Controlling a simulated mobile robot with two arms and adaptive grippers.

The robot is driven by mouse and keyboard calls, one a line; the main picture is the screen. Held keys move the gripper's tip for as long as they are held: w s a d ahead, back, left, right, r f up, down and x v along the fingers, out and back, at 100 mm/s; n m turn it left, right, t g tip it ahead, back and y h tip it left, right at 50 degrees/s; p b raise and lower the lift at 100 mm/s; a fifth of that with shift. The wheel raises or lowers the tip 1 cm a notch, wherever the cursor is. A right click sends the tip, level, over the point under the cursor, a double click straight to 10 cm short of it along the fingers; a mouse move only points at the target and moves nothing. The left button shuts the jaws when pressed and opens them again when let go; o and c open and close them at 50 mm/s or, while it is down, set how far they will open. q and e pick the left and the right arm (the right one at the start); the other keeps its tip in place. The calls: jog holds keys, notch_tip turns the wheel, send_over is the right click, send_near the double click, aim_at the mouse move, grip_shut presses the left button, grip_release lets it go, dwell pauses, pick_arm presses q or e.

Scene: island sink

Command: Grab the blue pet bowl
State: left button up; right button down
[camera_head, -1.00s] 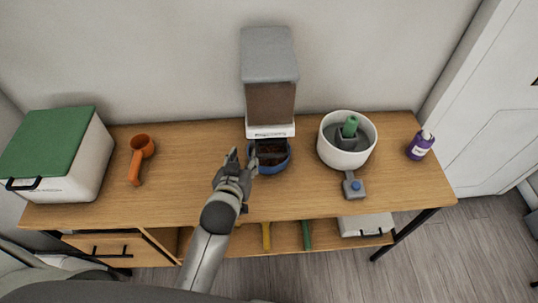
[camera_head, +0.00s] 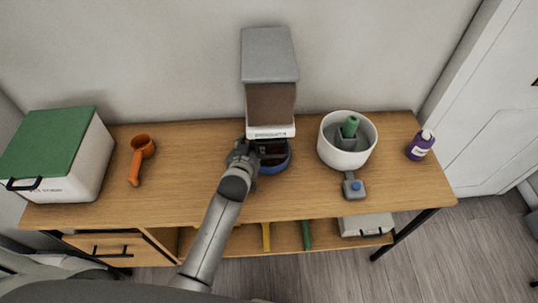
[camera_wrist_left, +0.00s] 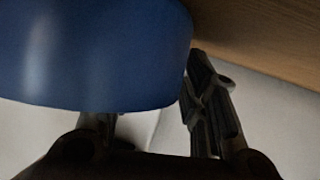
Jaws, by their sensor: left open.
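The blue pet bowl (camera_head: 277,168) stands on the wooden table under the food dispenser (camera_head: 270,85), with dark contents inside. Its left side is partly hidden by my left gripper (camera_head: 246,151), which is at the bowl's left rim. In the left wrist view the bowl's smooth blue outer wall (camera_wrist_left: 95,55) fills the upper left, very close to the fingers. One finger of the left gripper (camera_wrist_left: 150,115) shows right of the wall; the other is mostly hidden behind the bowl. The jaws are open. I cannot tell whether they touch the bowl. My right gripper is not in view.
A white pot (camera_head: 345,153) with a green-handled tool stands close right of the bowl, with a grey tool (camera_head: 353,187) before it. An orange scoop (camera_head: 140,158) and green-lidded box (camera_head: 62,155) are left. A purple bottle (camera_head: 420,146) is right. The table's front centre is clear.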

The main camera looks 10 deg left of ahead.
pick_arm(q)
jog(key=shift+c, duration=0.5)
grip_shut()
jog(key=shift+r, duration=0.25)
